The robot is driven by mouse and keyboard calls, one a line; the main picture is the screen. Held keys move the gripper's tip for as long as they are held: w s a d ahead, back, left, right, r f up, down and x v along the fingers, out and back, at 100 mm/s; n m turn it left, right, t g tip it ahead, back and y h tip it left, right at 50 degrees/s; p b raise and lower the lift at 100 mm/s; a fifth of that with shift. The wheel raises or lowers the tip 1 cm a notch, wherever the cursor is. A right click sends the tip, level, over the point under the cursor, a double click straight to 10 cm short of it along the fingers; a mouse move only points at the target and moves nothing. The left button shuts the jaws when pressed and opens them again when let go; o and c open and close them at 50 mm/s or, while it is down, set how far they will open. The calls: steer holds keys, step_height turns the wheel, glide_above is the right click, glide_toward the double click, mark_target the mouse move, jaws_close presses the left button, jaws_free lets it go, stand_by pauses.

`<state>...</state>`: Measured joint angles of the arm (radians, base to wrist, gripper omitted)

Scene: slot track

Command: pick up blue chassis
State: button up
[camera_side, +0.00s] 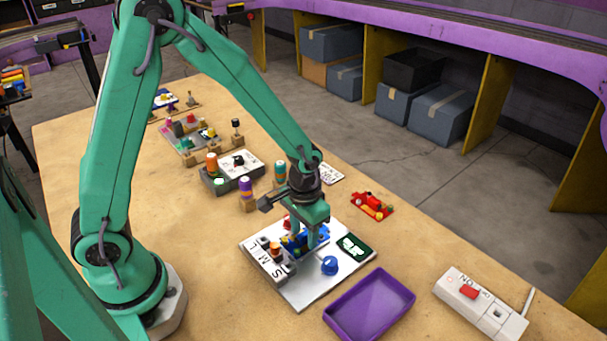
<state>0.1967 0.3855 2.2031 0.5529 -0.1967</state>
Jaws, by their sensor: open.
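The blue chassis (291,245) lies on the white slot board (301,299), partly hidden by my gripper. My gripper (307,246) points down right over the chassis, at its right part. The jaws are open, with the fingers close to the chassis; I cannot tell whether they touch it. The board has printed letters S, M and L along its left side, a blue knob (329,265) in front and a dark green panel (353,246) at the right. Small red and yellow parts show just behind and beside the chassis.
A purple tray (370,304) stands in front of the board. A red toy car (372,205) is behind at the right, and a white switch box (480,304) is at the far right. Coloured pegs and a grey block (232,172) stand behind.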

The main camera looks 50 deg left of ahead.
mark_target(304, 236)
steer(key=shift+c, duration=0.4)
jaws_close()
steer(key=shift+r, duration=0.1)
steer(key=shift+r, duration=0.7)
steer(key=r, duration=0.3)
steer(key=shift+s+d, duration=0.15)
steer(key=shift+d, duration=0.1)
steer(key=s+d+r, duration=0.6)
steer(key=s+d, duration=0.1)
steer(key=d, duration=0.1)
steer(key=shift+s+r, duration=0.25)
steer(key=shift+d, duration=0.1)
